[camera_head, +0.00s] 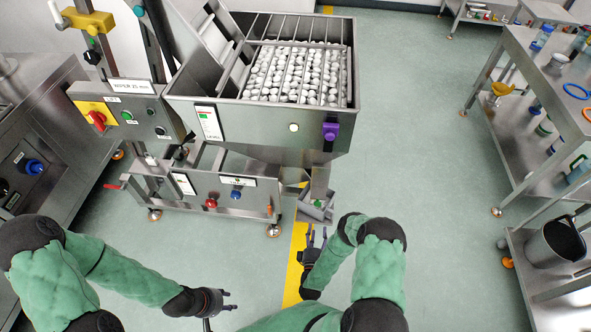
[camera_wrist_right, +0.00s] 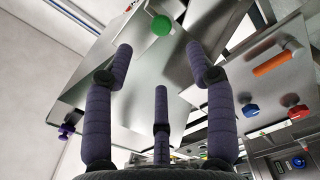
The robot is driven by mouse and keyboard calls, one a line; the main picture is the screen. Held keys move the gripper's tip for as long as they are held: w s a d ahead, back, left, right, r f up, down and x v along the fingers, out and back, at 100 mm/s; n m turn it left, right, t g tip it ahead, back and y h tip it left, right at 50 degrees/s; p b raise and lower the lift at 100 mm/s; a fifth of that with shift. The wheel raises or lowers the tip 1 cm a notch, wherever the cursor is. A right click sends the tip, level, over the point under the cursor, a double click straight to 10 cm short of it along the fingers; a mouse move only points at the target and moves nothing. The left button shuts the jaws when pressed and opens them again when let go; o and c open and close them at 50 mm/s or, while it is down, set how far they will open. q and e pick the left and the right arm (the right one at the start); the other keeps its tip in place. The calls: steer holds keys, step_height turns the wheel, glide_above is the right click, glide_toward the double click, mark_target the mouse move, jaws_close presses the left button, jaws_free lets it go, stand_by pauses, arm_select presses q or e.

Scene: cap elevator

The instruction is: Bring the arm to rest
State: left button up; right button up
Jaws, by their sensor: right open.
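My right gripper (camera_head: 314,238) is open and empty, in front of the small chute (camera_head: 316,210) under the cap hopper. In the right wrist view its fingers (camera_wrist_right: 159,62) are spread with nothing between them. A green button (camera_wrist_right: 161,26) on a metal face shows just beyond the fingertips, apart from them as far as I can tell. The same green button shows on the chute in the head view (camera_head: 318,203). My left gripper (camera_head: 226,300) is low in the head view over the floor, its fingers apart and empty.
The cap elevator's hopper (camera_head: 262,124) full of white caps stands ahead. A control box (camera_head: 127,115) with a red-and-yellow switch is at its left. A steel shelf (camera_head: 512,95) and a bucket (camera_head: 555,243) are at the right.

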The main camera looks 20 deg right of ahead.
steer(key=w+a+r+m+g+y+p, duration=0.2)
steer(key=w+a+m+g+y, duration=0.3)
steer(key=a+y, duration=0.45)
steer(key=s+a+r+m+g+y, duration=0.1)
steer(key=s+a+r+m+g, duration=0.1)
steer(key=s, duration=0.4)
steer(key=s+a+r+m+g+y+p, duration=0.1)
steer(key=s+a+r+m+g, duration=0.1)
steer(key=s+a+r+g, duration=0.2)
steer(key=s+a+r+m+g+y, duration=0.2)
steer(key=s+a+r+g, duration=0.1)
steer(key=s+r, duration=0.4)
steer(key=shift+s+a+g, duration=0.4)
steer(key=shift+s+a, duration=0.15)
steer(key=shift+s, duration=0.6)
